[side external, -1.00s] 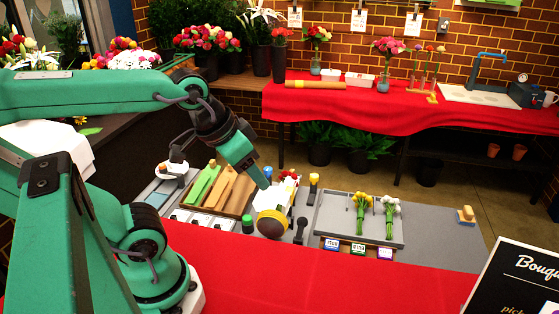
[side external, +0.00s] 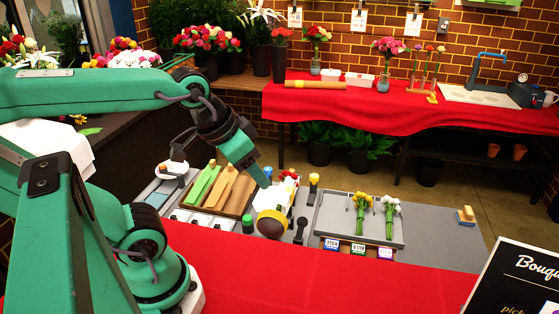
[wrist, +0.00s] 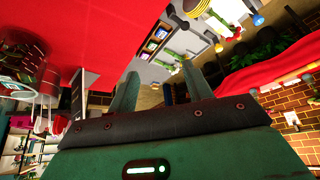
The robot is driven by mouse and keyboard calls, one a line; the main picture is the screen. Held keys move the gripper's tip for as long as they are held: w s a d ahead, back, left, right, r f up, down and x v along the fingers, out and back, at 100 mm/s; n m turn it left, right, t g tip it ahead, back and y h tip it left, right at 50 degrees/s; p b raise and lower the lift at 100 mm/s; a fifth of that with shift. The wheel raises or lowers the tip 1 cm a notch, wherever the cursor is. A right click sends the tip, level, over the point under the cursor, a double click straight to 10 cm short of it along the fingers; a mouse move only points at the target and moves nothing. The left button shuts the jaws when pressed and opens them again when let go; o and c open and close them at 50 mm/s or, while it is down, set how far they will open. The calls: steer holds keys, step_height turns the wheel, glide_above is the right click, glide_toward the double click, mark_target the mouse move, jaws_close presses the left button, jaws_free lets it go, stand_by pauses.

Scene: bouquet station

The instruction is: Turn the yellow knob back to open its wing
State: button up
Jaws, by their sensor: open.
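The yellow knob (side external: 313,179) is a small upright post with a yellow top, behind and to the right of a wooden roll in the side external view. I cannot make out clearly which part is the knob's wing. My gripper (side external: 264,182) points down over the white wrapping, left of the yellow knob and apart from it. In the wrist view its two fingers (wrist: 160,90) stand apart with nothing seen between them.
A blue-topped post (side external: 268,172) is close behind my gripper. A grey tray (side external: 388,229) with flower bunches lies right. The red cloth (side external: 260,275) in front is clear.

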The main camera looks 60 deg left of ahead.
steer(key=w, duration=0.1)
steer(key=g, duration=0.6)
glide_above(314, 175)
step_height(314, 175, down, 19)
steer(key=shift+d+f, duration=0.1)
steer(key=shift+d, duration=0.05)
steer(key=shift+f, duration=3.85)
